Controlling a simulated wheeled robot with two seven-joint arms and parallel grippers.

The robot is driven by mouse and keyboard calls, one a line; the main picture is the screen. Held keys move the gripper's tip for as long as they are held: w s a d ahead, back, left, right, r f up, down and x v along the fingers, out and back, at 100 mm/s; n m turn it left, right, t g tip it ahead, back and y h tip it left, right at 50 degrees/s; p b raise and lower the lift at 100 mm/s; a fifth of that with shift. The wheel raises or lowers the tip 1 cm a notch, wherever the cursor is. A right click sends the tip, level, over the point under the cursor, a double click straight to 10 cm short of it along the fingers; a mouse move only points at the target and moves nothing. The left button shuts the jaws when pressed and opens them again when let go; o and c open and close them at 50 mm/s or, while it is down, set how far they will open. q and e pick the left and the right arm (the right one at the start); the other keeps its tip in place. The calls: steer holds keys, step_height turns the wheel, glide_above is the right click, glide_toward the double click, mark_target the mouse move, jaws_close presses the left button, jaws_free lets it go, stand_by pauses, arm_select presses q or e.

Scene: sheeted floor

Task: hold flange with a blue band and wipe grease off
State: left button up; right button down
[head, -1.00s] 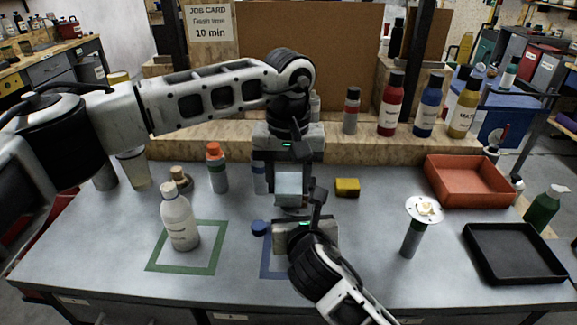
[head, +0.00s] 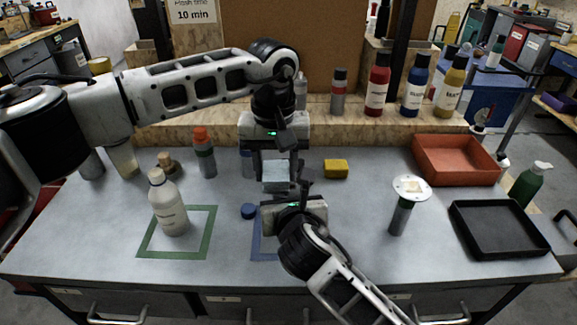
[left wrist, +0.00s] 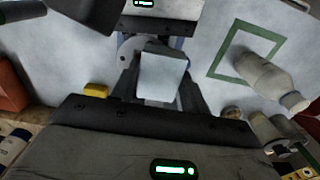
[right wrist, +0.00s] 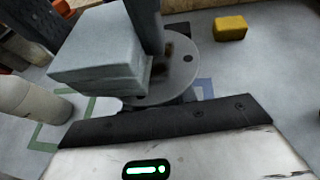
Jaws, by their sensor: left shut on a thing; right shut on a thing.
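My left gripper (head: 276,165) is shut on a pale grey-blue block (head: 277,177), pointing down over the bench. The block also shows in the left wrist view (left wrist: 161,76) and the right wrist view (right wrist: 100,58). My right gripper (head: 298,208) is shut on the flange, just in front of the block. The flange's round grey plate (right wrist: 183,70) shows in the right wrist view with brown grease near its middle. The block overlaps the plate there; I cannot tell whether they touch. A little blue shows under the plate; the stem is mostly hidden.
A second flange (head: 411,187) with a green band stands at right, with a pale patch on top. A white bottle (head: 169,208) stands in a green outline.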

arm_select(q)
steer(key=shift+d+r, duration=0.1)
steer(key=shift+r, duration=3.9)
steer(key=shift+f, duration=0.1)
